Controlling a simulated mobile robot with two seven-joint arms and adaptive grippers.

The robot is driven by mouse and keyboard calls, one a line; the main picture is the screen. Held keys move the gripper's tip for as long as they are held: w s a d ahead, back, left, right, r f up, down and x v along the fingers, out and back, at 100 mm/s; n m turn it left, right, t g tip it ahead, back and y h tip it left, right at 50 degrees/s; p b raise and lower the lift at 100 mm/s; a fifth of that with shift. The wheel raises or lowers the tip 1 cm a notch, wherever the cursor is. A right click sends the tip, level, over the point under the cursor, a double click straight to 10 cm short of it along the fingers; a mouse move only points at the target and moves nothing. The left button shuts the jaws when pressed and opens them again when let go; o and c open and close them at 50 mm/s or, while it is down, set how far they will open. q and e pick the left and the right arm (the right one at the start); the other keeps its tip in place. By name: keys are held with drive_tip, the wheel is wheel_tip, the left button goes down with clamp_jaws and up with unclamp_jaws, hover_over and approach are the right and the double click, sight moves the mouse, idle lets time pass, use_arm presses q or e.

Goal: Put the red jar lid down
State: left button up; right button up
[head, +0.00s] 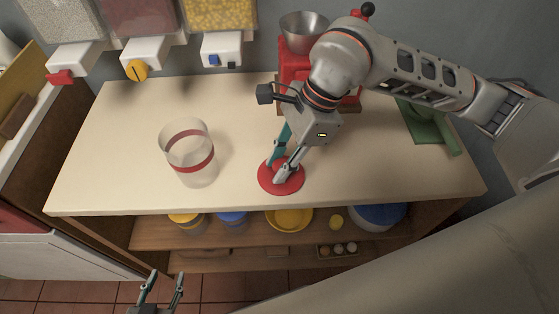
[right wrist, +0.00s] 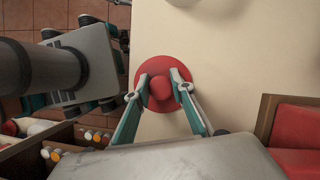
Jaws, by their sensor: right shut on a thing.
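The red jar lid (head: 284,184) is a round disc with a knob on top, at the front middle of the counter. My right gripper (head: 279,173) is shut on its knob from above. In the right wrist view, both fingers of the right gripper (right wrist: 163,84) close on the knob of the red lid (right wrist: 164,64). The lid looks flat and at or very near the counter top; I cannot tell if it touches. A clear jar with red bands (head: 188,154) stands open to the left. My left gripper (head: 160,288) is low at the bottom edge, fingers apart and empty.
The counter (head: 110,155) is clear around the jar and lid. A red appliance with a metal bowl (head: 304,34) stands behind. A green object (head: 430,124) lies at right. Dispensers (head: 140,55) hang on the wall. The shelf below (head: 155,236) holds yellow and blue containers.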

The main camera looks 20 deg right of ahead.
sight(297, 168)
drive_tip(key=o, duration=0.9)
drive_tip(key=shift+r, duration=0.35)
drive_tip(key=p+v, duration=0.1)
drive_tip(key=v, duration=1)
drive_tip(key=shift+d+r, duration=0.15)
drive_tip(key=shift+r, duration=0.15)
